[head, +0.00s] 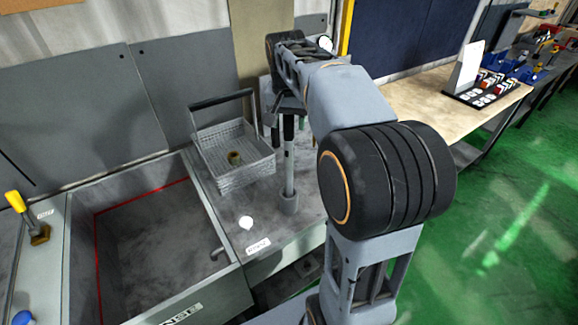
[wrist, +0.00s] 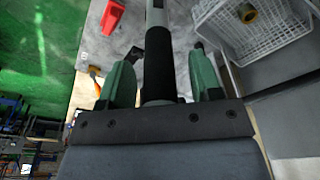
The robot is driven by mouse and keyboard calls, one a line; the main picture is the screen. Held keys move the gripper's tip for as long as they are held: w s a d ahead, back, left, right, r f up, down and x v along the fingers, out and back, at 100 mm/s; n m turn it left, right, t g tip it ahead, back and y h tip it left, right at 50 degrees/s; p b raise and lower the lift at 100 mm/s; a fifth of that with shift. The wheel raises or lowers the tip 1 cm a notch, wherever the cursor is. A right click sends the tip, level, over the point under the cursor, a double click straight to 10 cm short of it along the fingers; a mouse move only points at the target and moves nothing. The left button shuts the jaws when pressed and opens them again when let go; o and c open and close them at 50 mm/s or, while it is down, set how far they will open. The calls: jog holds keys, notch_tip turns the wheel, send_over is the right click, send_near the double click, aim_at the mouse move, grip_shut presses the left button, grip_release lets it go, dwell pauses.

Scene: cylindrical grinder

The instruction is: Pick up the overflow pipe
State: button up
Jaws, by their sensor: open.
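The overflow pipe (head: 290,172) stands upright on the grey counter, a slim grey tube with a wider foot and a dark upper section. In the wrist view the pipe's black upper section (wrist: 158,65) runs between the two green fingers. My gripper (head: 288,108) is at the top of the pipe, and it also shows in the wrist view (wrist: 161,78). Its fingers are open, one on each side of the black section, with a visible gap at both sides. The very top of the pipe is hidden behind the gripper body.
A white wire basket (head: 240,172) with a dark handle and a brass-coloured ring (head: 235,157) stands close left of the pipe. A sink basin (head: 140,240) lies further left. A red object (wrist: 112,17) shows in the wrist view. A wooden bench (head: 415,100) is at right.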

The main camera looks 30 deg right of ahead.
jog(key=shift+f, duration=0.15)
jog(key=shift+c, duration=0.4)
grip_shut()
